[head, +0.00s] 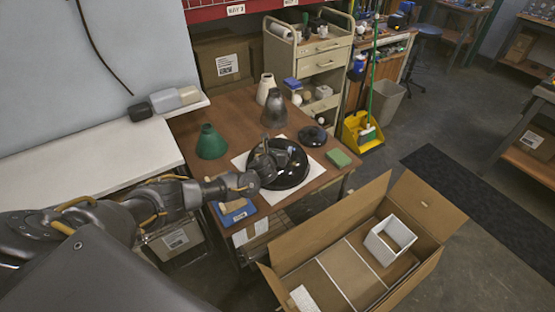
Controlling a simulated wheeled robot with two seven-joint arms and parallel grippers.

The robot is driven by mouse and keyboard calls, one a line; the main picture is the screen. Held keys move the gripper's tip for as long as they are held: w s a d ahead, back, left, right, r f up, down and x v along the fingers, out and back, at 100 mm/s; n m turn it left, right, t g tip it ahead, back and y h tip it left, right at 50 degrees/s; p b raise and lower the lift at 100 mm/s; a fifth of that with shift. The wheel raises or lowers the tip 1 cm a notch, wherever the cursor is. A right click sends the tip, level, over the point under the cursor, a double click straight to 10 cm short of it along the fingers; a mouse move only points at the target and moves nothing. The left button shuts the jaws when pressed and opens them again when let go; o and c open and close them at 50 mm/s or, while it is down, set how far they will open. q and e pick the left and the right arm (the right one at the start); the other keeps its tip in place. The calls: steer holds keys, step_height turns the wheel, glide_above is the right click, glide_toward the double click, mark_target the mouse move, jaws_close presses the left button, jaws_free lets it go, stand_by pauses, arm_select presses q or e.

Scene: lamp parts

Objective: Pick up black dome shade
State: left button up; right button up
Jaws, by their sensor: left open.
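The black dome shade (293,178) is a wide, glossy black round piece lying on a white sheet (314,169) on the brown table. My left gripper (270,154), at the end of the arm coming in from the left, is over the shade's left part and hides some of it. The gripper is open. I cannot tell whether its fingers touch the shade. My right gripper is out of view.
On the brown table (240,108) stand a green cone shade (211,142), a grey shade (274,110), a cream shade (265,88), a small black disc (312,135) and a green block (338,158). An open cardboard box (410,264) with dividers stands in front.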

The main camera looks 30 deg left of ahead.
mark_target(277, 145)
arm_select(q)
steer(key=shift+x, duration=2.25)
steer(key=shift+f, duration=0.1)
steer(key=shift+s, duration=0.1)
jaws_close()
steer(key=shift+a, duration=0.1)
steer(key=shift+r, duration=0.65)
step_height(277, 145, up, 2)
steer(key=shift+s+r, duration=0.1)
steer(key=shift+r, duration=0.1)
steer(key=s+r+b, duration=0.3)
steer(key=s+r, duration=0.6)
steer(key=s, duration=0.4)
steer(key=shift+s+r, duration=0.2)
steer(key=shift+s, duration=0.15)
